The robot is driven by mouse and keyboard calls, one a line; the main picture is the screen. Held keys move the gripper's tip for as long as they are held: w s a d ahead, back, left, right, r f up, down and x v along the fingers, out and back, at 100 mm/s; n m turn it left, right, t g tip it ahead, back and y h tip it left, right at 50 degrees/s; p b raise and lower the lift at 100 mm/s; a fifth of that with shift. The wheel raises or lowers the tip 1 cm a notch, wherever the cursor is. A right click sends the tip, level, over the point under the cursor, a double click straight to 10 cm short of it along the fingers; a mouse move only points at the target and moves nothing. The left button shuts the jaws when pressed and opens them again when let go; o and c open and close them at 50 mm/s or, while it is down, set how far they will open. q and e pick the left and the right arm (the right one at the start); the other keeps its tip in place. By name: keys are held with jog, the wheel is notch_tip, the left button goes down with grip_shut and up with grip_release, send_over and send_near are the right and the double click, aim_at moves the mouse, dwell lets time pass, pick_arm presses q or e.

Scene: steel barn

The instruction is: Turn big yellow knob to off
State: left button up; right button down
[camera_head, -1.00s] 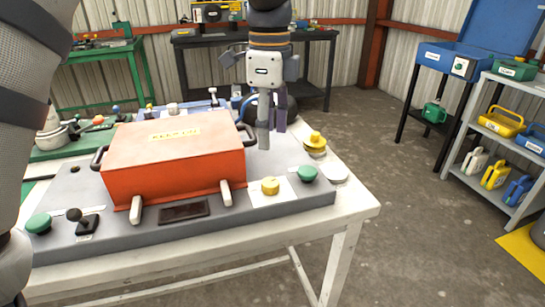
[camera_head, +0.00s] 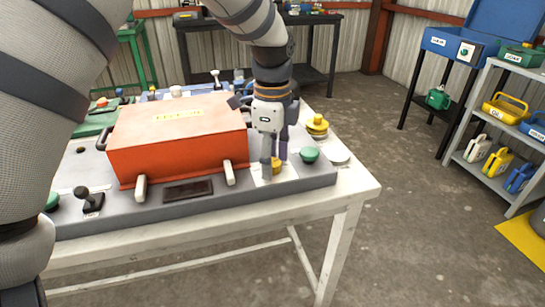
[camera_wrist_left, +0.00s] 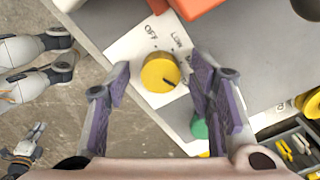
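The big yellow knob (camera_wrist_left: 160,73) sits on a white plate (camera_wrist_left: 133,45) marked OFF and LOW; its setting is unclear to me. In the head view the knob (camera_head: 278,166) is partly hidden behind my left gripper (camera_head: 275,165). In the left wrist view my left gripper (camera_wrist_left: 160,68) is open, with one purple-padded finger on each side of the knob. Gaps show between knob and pads; I cannot tell the height difference.
A red box (camera_head: 180,140) stands on the grey panel left of the knob. A green button (camera_head: 309,155) and a yellow stacked button (camera_head: 317,125) are close by on the right. A black lever (camera_head: 90,198) is at the front left.

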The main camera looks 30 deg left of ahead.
pick_arm(q)
jog(key=c, duration=1)
